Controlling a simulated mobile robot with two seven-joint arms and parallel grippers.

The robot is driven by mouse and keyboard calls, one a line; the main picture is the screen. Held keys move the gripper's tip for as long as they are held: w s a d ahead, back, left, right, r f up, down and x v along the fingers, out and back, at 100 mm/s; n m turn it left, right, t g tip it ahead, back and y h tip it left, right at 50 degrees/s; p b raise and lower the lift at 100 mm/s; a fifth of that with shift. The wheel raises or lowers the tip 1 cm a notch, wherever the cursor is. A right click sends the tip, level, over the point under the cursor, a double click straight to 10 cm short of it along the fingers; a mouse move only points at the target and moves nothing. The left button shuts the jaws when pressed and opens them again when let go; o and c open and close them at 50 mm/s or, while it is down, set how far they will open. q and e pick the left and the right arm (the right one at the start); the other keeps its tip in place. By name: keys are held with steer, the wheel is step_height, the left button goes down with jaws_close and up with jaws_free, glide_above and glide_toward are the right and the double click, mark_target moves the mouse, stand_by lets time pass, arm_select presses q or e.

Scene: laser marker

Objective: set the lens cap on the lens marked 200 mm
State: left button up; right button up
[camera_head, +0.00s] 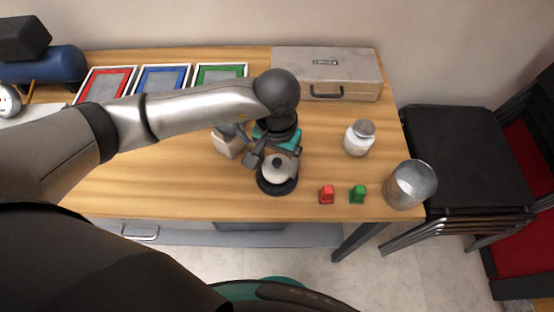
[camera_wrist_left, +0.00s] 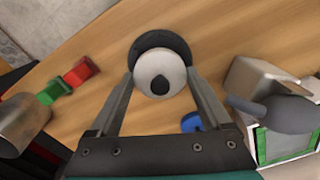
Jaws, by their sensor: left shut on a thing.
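My left gripper (camera_head: 272,157) is shut on a round white piece with a dark knob (camera_head: 278,165), which looks like the lens cap. In the left wrist view the white piece (camera_wrist_left: 150,75) sits between the two fingertips (camera_wrist_left: 160,78). A round black part (camera_head: 277,187) lies under or around it, and its dark rim (camera_wrist_left: 160,40) shows beyond the white piece. I cannot tell whether the two touch. No 200 mm marking is readable, so I cannot tell which lens this is. My right gripper is not in view.
A pale block (camera_head: 228,143) stands close to my left gripper. Red (camera_head: 326,194) and green (camera_head: 357,193) small blocks, a metal cup (camera_head: 410,184) and a lidded jar (camera_head: 359,138) stand to the right. Framed trays (camera_head: 162,79) and a metal case (camera_head: 328,75) line the back. The front-left tabletop is clear.

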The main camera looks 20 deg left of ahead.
mark_target(277, 162)
arm_select(q)
steer(key=shift+f, duration=0.2)
steer(key=o, duration=1)
steer(key=shift+r+p, duration=2.95)
steer(key=shift+r, duration=2.55)
steer(key=shift+s, duration=0.1)
